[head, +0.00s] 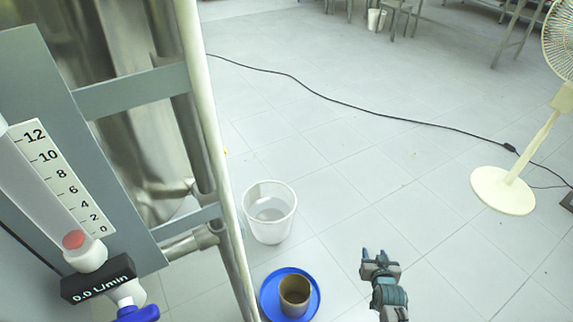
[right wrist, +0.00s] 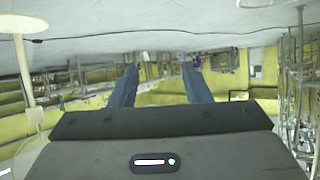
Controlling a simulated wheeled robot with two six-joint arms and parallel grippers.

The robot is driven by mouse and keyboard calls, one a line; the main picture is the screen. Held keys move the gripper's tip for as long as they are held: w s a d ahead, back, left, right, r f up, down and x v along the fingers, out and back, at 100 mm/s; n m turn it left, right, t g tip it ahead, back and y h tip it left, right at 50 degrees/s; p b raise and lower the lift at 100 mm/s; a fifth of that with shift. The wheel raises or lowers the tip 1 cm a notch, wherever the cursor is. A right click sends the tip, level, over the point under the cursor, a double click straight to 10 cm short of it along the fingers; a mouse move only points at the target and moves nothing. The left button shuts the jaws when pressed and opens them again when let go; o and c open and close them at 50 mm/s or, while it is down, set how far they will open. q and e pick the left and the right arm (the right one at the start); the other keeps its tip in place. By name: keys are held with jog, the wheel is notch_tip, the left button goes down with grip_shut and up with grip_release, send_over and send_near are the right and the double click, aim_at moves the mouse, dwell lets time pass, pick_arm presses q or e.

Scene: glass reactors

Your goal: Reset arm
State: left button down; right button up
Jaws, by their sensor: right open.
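My right gripper (head: 374,254) is at the lower middle right of the head view, over bare tiled floor. Its two fingers stand apart with nothing between them. In the right wrist view the two dark blue fingers (right wrist: 158,82) are also apart, and the room beyond appears upside down. It touches nothing in either view. My left gripper is in neither view.
A metal reactor frame (head: 210,130) with a flow meter (head: 70,195) fills the left. A white bucket (head: 269,228) and a blue lid (head: 270,297) bearing a brown pot (head: 295,296) stand beside it. A fan (head: 505,190) and black cable (head: 350,105) are right; floor between is clear.

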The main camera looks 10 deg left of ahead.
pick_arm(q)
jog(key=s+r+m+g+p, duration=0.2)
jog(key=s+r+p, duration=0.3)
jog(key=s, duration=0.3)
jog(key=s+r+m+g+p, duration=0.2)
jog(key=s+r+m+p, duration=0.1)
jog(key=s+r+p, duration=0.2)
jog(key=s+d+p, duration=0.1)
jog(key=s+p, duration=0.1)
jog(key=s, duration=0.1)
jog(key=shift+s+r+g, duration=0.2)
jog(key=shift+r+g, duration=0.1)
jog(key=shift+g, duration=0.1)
pick_arm(e)
jog(key=s+d+f+g, duration=0.3)
jog(key=s+f, duration=0.2)
jog(key=s, duration=0.9)
jog(key=s+d+f+g, duration=0.3)
jog(key=s+f+g, duration=0.1)
jog(key=s, duration=1.1)
jog(key=s+d+f+g+h, duration=0.1)
jog(key=s+d+f+g, duration=0.2)
jog(key=s, duration=1.1)
notch_tip(320, 180, down, 3)
jog(key=shift+s+r+n+g, duration=0.15)
jog(key=shift+s+n+g, duration=0.2)
jog(key=shift+g, duration=0.25)
